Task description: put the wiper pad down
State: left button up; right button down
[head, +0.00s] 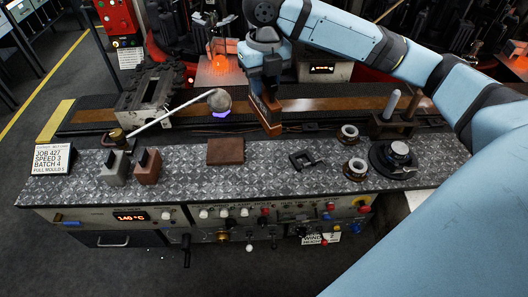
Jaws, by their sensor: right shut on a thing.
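My right gripper (267,97) reaches down from the top middle and is shut on a brown, block-like thing, which I take to be the wiper pad (268,126). The pad hangs upright below the fingers, at the back edge of the patterned worktop. I cannot tell whether its lower end touches anything. A flat reddish-brown square (226,151) lies on the worktop (260,181), in front and to the left of the gripper, apart from it. My left gripper is not in view.
A black clamp-like piece (304,162), metal rings (355,169) and a round black device (397,156) lie at right. The worktop's front middle is clear.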

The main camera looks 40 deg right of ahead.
aim_at(265, 110)
jog(key=shift+f, duration=0.3)
notch_tip(265, 110, down, 19)
jog(key=shift+p, duration=0.3)
jog(key=shift+f, duration=0.1)
jog(key=c, duration=0.9)
grip_release()
jog(key=shift+f, duration=0.1)
notch_tip(265, 110, up, 12)
jog(key=shift+r+b, duration=0.2)
jog(key=shift+b, duration=0.2)
